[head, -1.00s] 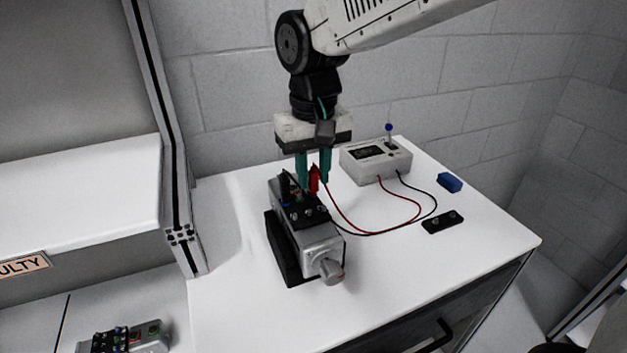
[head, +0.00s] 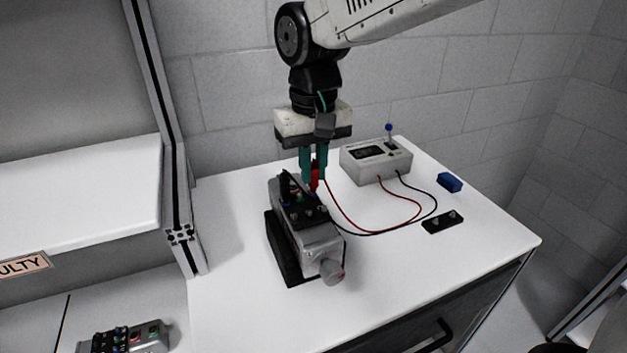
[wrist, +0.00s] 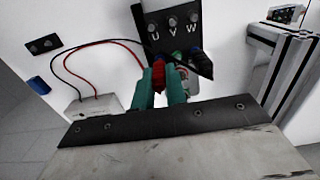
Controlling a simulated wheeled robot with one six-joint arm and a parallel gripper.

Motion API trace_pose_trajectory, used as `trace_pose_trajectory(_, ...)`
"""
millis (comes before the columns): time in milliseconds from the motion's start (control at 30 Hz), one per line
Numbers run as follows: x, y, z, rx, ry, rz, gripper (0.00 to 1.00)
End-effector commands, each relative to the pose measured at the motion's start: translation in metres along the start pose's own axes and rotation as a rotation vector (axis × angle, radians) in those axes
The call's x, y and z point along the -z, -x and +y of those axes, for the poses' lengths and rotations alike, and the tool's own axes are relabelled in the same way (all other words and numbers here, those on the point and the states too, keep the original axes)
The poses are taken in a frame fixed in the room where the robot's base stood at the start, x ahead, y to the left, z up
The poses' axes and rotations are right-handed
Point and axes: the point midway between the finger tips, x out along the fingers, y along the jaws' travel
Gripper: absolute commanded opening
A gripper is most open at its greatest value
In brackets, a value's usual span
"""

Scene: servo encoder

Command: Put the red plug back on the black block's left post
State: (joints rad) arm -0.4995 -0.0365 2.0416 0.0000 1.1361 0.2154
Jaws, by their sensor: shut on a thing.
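My gripper (head: 313,173) has its teal fingers closed around the red plug (head: 315,176), just at the back edge of the servo unit (head: 316,240). In the wrist view the red plug (wrist: 160,76) sits between the fingertips, beside the servo's black terminal plate (wrist: 172,26) marked U, V, W. A black plug (wrist: 201,64) is beside it at that plate's edge. Whether the red plug still touches a terminal is hidden. The black block (head: 442,222) with two posts lies flat at the right of the table; it also shows in the wrist view (wrist: 43,44).
A white meter box (head: 376,161) with a blue-tipped lever stands behind; red and black leads run from it across the table. A blue block (head: 449,182) lies near the right edge. A frame post (head: 185,240) rises at left. The table's front right is clear.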

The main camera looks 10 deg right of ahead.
Motion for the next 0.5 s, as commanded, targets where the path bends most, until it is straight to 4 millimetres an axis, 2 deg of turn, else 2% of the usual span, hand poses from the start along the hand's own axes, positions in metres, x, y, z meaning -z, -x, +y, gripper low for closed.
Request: trace_pose_trajectory(500,0.000,0.026,0.000,0.000,0.000,0.000,0.00)
